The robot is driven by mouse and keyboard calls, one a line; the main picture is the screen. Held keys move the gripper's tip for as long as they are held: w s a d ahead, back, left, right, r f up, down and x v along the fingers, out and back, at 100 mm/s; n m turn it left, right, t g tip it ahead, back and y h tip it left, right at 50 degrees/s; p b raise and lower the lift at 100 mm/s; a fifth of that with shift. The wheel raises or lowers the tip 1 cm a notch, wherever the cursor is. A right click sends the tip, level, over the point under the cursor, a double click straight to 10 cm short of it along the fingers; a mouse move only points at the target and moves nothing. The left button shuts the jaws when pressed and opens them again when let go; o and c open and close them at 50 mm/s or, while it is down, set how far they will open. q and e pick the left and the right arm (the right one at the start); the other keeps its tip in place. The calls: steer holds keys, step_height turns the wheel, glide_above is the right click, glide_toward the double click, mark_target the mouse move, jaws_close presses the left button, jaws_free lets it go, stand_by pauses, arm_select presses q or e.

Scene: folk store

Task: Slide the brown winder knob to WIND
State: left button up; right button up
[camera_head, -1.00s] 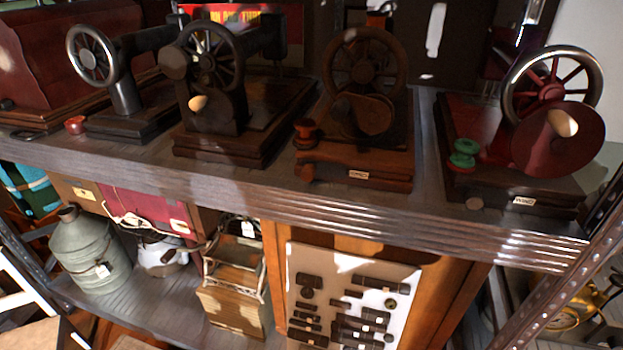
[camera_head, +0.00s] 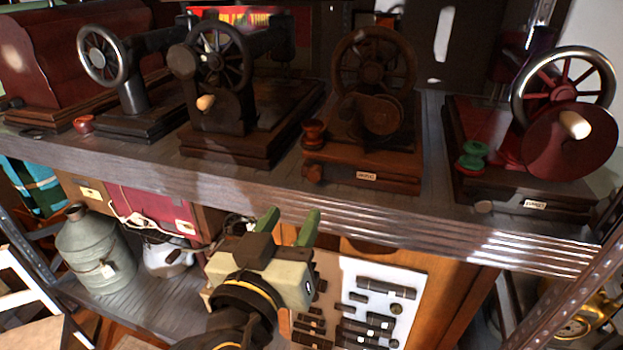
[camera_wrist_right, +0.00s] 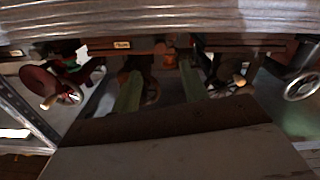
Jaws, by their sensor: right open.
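The brown sewing machine (camera_head: 372,105) stands on the upper shelf, third from the left. Its brown winder knob (camera_head: 312,172) sits low at the left front corner of the base, below a brown spool (camera_head: 315,134). A small pale label (camera_head: 366,176) is on the base front, right of the knob; its lettering is too small to read. My right gripper (camera_head: 293,229) is open and empty, below the shelf edge and lower left of the knob, apart from it. In the right wrist view, its two green fingers (camera_wrist_right: 160,90) point towards the machines, which appear upside down. My left gripper is not in view.
A red machine (camera_head: 560,140) with a green spool stands right of the brown one, a black machine (camera_head: 215,105) left. The ridged shelf edge (camera_head: 420,212) lies between my gripper and the machines. A grey metal can (camera_head: 92,255) stands on the lower shelf.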

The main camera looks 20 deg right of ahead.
mark_target(313, 179)
steer(key=p+x, duration=0.1)
steer(key=x, duration=0.9)
steer(key=shift+w+d, duration=0.15)
jaws_close()
